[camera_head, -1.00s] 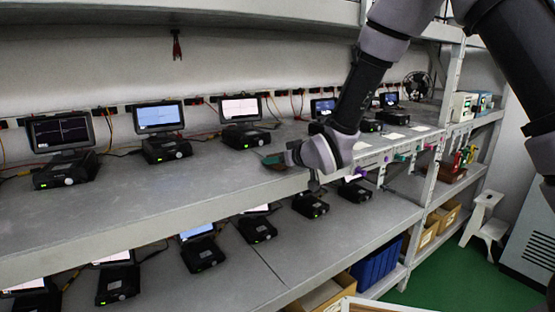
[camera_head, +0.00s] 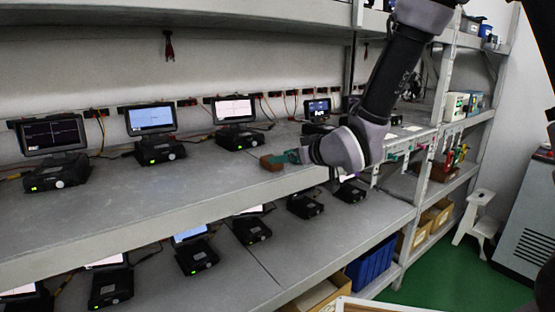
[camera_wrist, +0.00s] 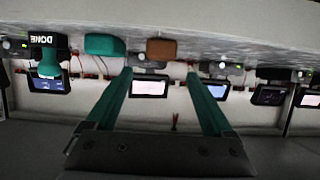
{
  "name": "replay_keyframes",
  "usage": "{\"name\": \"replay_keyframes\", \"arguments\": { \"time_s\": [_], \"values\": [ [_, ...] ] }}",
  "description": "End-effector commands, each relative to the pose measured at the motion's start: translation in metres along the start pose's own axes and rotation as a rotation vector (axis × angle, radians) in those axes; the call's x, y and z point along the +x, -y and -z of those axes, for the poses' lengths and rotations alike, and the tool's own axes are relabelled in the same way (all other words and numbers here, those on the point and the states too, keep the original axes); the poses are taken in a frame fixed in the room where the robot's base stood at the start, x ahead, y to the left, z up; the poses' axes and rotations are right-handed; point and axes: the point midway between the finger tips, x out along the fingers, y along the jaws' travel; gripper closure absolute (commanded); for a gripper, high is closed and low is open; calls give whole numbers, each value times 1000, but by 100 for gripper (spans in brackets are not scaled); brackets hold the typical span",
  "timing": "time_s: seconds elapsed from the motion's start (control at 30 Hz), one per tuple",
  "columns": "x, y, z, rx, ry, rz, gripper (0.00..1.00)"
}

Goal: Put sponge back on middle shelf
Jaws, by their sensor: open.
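A brown block (camera_head: 272,163), which looks like the sponge, lies on the middle shelf (camera_head: 190,205) near its front edge. In the wrist view, which is upside down, the brown block (camera_wrist: 161,49) rests on the shelf surface beyond my fingertips. My gripper (camera_wrist: 159,72) has its two green fingers spread with nothing between them. A teal block (camera_wrist: 104,45) rests beside the brown one. In the head view my gripper (camera_head: 300,155) is just right of the brown block, and my wrist hides the shelf behind it.
Black devices with screens (camera_head: 160,146) line the back of the middle shelf, with cables behind. More devices (camera_head: 250,228) stand on the lower shelf. The front left of the middle shelf is clear.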

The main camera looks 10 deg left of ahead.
Motion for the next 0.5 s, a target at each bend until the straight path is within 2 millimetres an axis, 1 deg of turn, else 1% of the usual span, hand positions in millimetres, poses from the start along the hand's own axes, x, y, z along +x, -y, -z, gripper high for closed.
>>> {"name": "replay_keyframes", "arguments": {
  "time_s": [0.03, 0.1, 0.2, 0.43, 0.5],
  "values": [
    [-9, 0, 1, 0, -1, 0, 14],
    [-19, 0, 0, 0, -1, 0, 14],
    [-27, 0, 0, 0, 0, 0, 14],
    [-31, 0, 0, 1, 0, -1, 14],
    [-33, -6, 2, 8, 4, -12, 14]
  ]
}}
